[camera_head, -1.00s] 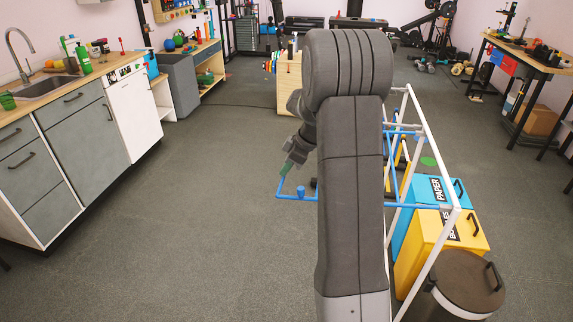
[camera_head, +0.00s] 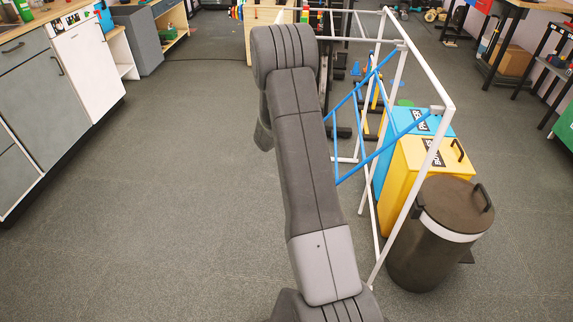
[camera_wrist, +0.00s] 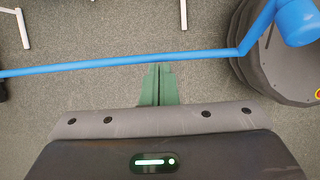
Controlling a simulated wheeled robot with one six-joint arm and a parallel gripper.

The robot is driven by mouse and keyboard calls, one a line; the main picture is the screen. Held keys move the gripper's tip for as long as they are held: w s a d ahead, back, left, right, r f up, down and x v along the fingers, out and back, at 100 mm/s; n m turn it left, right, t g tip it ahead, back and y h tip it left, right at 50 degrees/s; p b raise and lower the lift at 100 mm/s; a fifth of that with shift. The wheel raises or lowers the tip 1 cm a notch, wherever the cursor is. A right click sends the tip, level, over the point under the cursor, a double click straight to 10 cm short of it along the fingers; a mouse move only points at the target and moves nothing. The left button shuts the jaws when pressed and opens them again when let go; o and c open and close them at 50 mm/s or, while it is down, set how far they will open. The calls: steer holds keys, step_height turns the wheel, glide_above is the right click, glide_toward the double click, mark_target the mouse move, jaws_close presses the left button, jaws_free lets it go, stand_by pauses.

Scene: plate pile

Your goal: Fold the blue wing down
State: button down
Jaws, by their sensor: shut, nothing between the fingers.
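The blue wing (camera_head: 378,158) is a frame of blue bars attached to a white drying rack (camera_head: 447,90). In the head view it slants down to the left from the rack's upper rail, its outer edge partly behind my arm. In the wrist view a blue bar (camera_wrist: 120,62) of the wing crosses the picture, with a blue knob (camera_wrist: 297,22) at the upper right. My gripper (camera_wrist: 158,68) is shut and empty, its green fingertips at the bar; I cannot tell if they touch it. The gripper is hidden behind my arm in the head view.
A blue bin (camera_head: 405,118), a yellow bin (camera_head: 410,180) and a dark lidded bin (camera_head: 425,250) stand at the rack's right. Cabinets (camera_head: 45,95) line the left wall. The floor between them and my arm is clear.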

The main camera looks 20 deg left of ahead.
steer(key=w+d+f+h+b, duration=0.2)
steer(key=d+f+b, duration=0.1)
steer(key=d, duration=0.5)
steer(key=w+d+f+t+h+b, duration=0.1)
steer(key=w+d+f+h+b, duration=0.1)
steer(key=d+b, duration=0.3)
steer(key=w+d+f+h+b, duration=0.1)
steer(key=d+f+h+b, duration=0.2)
steer(key=d, duration=0.8)
step_height(320, 180, down, 2)
steer(key=shift+w+d+t+b, duration=0.2)
steer(key=shift+w+t+b, duration=0.2)
steer(key=shift+b, duration=0.7)
steer(key=shift+d+r, duration=0.1)
steer(key=s+a+r+p, duration=0.1)
steer(key=a+r, duration=0.1)
steer(key=a, duration=0.4)
steer(key=s+a+r+p, duration=0.1)
steer(key=a+r, duration=0.1)
steer(key=a, duration=0.4)
steer(key=shift+s+a+r+p, duration=0.2)
steer(key=shift+s+a+p, duration=0.15)
steer(key=shift+s+p, duration=0.05)
